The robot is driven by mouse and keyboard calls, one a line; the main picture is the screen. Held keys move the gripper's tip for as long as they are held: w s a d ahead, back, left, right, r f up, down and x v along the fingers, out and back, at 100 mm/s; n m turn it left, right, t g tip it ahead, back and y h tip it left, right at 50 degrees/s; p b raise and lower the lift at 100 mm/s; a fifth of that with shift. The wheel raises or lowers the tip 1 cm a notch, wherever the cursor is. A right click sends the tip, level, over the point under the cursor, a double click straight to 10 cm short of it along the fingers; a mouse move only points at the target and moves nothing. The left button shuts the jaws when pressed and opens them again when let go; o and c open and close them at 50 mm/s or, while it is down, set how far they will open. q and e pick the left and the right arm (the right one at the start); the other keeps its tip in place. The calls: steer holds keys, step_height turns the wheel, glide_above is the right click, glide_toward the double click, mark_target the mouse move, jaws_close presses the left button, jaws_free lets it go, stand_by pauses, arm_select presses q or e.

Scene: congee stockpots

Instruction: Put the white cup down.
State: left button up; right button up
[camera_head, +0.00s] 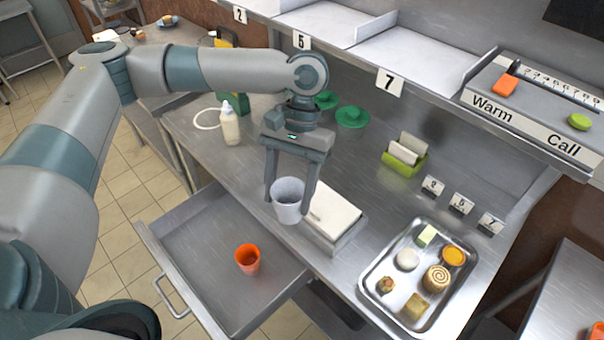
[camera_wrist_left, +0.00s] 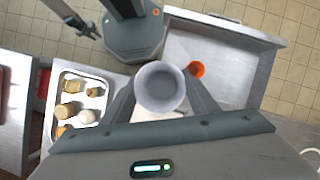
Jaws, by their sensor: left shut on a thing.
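The white cup (camera_head: 287,204) is upright between the fingers of my left gripper (camera_head: 289,193), which is shut on it. In the head view the cup hangs in front of the counter's front edge, just left of a white-topped block. In the left wrist view the cup (camera_wrist_left: 160,87) shows its open, empty mouth between the fingertips of my left gripper (camera_wrist_left: 161,93). I cannot tell from these views exactly how high it is held.
An open drawer (camera_head: 185,240) holds an orange cup (camera_head: 247,259). The white-topped block (camera_head: 333,212) stands on the counter. A metal tray (camera_head: 375,285) of several foods is at the right. Counter between block and green holder is clear.

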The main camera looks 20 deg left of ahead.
arm_select(q)
steer(key=shift+s+a, duration=0.1)
arm_select(e)
steer(key=shift+s+a, duration=0.25)
steer(key=shift+a, duration=0.15)
steer(key=shift+d, duration=0.1)
